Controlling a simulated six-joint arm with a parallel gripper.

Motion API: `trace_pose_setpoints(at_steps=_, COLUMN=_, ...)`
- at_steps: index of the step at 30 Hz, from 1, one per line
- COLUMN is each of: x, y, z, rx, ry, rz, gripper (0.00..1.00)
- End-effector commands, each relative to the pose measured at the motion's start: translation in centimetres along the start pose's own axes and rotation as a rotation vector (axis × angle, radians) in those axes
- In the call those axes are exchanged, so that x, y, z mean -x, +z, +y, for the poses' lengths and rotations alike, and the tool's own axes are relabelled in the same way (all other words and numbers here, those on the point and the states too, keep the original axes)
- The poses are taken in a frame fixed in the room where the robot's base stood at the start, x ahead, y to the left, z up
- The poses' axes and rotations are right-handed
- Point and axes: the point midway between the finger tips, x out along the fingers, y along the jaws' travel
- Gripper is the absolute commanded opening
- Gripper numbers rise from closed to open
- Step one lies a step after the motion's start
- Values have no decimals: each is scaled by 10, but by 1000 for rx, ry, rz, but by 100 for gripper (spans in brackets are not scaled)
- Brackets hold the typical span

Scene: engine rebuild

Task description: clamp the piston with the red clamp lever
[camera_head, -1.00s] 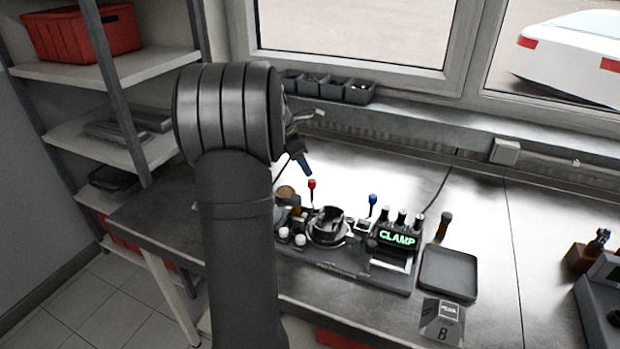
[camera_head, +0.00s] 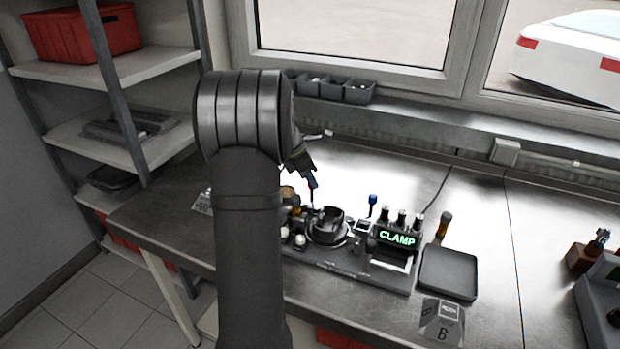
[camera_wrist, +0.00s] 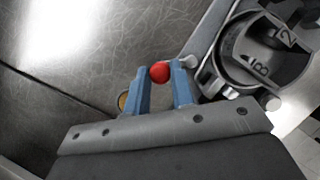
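The red clamp lever's ball knob (camera_wrist: 160,72) sits between the two blue fingertips of my gripper (camera_wrist: 161,80) in the wrist view. One finger is on each side, with a narrow gap; I cannot tell whether they touch the knob. In the head view my gripper (camera_head: 312,182) is at the top of the red lever, and its fingers hide most of the knob. The lever's thin stem stands roughly upright. The piston (camera_head: 328,221) sits in the round holder of the dark fixture (camera_head: 345,268), right of the lever; the wrist view shows marked metal there (camera_wrist: 272,55).
A blue-knobbed lever (camera_head: 372,200) stands right of the piston. A box with a lit green "CLAMP" sign (camera_head: 397,239) is farther right, beside an empty black tray (camera_head: 448,272). Small white knobs (camera_head: 299,240) are left of the piston. The bench behind is clear.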

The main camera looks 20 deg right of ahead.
Motion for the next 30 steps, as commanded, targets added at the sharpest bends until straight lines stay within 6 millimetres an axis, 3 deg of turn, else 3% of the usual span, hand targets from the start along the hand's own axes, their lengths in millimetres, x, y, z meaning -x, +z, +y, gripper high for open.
trace_pose_setpoints(at_steps=14, x=-2, y=5, z=1, rx=-110, ry=-47, rz=1, gripper=0)
trace_pose_setpoints(at_steps=30, x=-10, y=23, z=-5, rx=-559, ry=-233, rz=1, gripper=0)
